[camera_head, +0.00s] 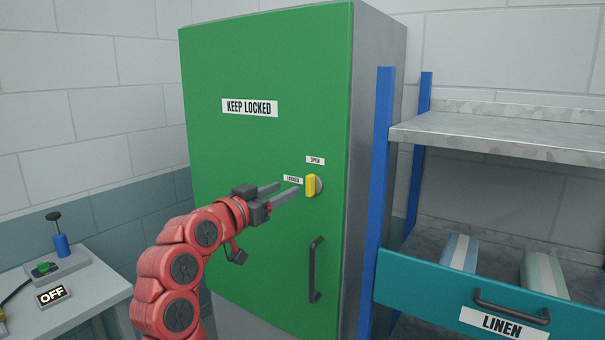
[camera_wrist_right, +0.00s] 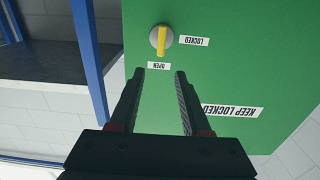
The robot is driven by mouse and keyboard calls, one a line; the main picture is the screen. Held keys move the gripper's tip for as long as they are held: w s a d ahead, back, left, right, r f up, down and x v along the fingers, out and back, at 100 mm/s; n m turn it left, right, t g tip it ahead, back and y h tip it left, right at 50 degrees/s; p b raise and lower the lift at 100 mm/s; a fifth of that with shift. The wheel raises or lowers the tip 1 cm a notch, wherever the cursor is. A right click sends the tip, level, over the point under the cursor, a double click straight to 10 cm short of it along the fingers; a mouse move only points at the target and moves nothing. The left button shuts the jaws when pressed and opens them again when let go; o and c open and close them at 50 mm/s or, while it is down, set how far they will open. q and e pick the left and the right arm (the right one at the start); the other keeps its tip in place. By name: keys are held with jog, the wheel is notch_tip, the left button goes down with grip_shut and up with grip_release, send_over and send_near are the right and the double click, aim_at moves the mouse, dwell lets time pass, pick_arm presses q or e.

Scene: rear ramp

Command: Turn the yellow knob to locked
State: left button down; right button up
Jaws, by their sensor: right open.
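The yellow knob (camera_head: 311,186) sits on a round grey base on the green cabinet door (camera_head: 240,150). Its bar stands upright, in line with the OPEN label (camera_head: 315,160) above it. The LOCKED label (camera_head: 292,180) is to the knob's left. In the right wrist view the yellow knob (camera_wrist_right: 161,40) points at the OPEN label (camera_wrist_right: 159,65), and the LOCKED label (camera_wrist_right: 193,41) is off to its side. My right gripper (camera_head: 288,188) is open and empty, its fingertips just left of the knob and apart from it. My left gripper is not in view.
A black door handle (camera_head: 315,270) is below the knob. Blue-posted shelving with a teal LINEN drawer (camera_head: 460,300), pulled out, stands right of the cabinet. A table (camera_head: 85,300) with an OFF sign and a plunger switch is at lower left.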

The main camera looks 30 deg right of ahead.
aim_at(308, 178)
jog(key=p+x, duration=0.2)
jog(key=x, duration=0.6)
jog(key=shift+d, duration=0.1)
jog(key=shift+w+d, duration=0.25)
jog(key=shift+d, duration=0.2)
grip_shut()
